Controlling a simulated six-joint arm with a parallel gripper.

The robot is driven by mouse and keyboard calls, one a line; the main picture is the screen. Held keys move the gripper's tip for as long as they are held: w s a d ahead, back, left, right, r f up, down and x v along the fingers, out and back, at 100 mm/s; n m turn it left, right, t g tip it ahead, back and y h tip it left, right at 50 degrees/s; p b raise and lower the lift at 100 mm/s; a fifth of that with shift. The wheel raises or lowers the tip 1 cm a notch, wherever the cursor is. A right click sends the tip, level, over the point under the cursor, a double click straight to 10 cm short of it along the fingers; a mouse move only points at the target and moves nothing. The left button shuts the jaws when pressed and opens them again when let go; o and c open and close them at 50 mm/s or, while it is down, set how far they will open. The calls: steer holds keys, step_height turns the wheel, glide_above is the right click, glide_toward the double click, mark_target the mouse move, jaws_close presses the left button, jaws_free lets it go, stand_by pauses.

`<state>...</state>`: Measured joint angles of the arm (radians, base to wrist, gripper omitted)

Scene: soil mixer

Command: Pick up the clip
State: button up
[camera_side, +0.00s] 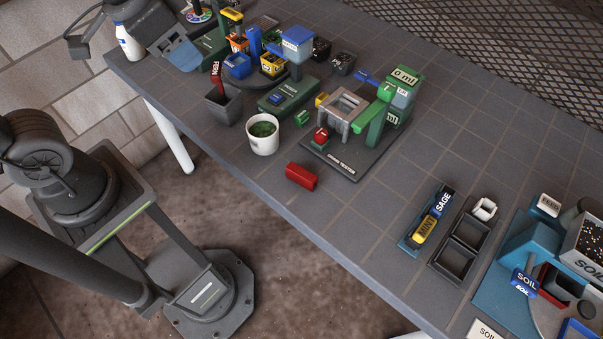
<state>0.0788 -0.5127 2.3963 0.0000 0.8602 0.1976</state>
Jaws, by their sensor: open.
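A small dark red block-like piece (301,176) lies alone on the table near its front edge; it may be the clip, but its shape is too small to be sure. A small green piece (301,118) lies behind it, beside a grey stand, and could also be a clip.
A white cup (263,134) with green contents and a dark FERN pot (223,104) stand left of the red piece. A tester board (350,157) lies behind it. A blue tray (409,243) with MINT and SAGE labels is at right. Bare table lies between.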

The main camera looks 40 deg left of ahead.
steer(key=w+d+f+m+g, duration=0.2)
steer(key=w+d+f+m, duration=0.3)
steer(key=w, duration=0.1)
steer(key=m+g, duration=0.3)
steer(key=m, duration=0.5)
glide_above(302, 172)
step_height(302, 172, down, 15)
steer(key=f, duration=0.7)
steer(key=shift+s+a+f, duration=0.1)
steer(key=shift+a+f, duration=0.15)
steer(key=shift+d+f, duration=0.2)
steer(key=shift+f, duration=2.75)
steer(key=c, duration=1)
steer(key=shift+r, duration=0.15)
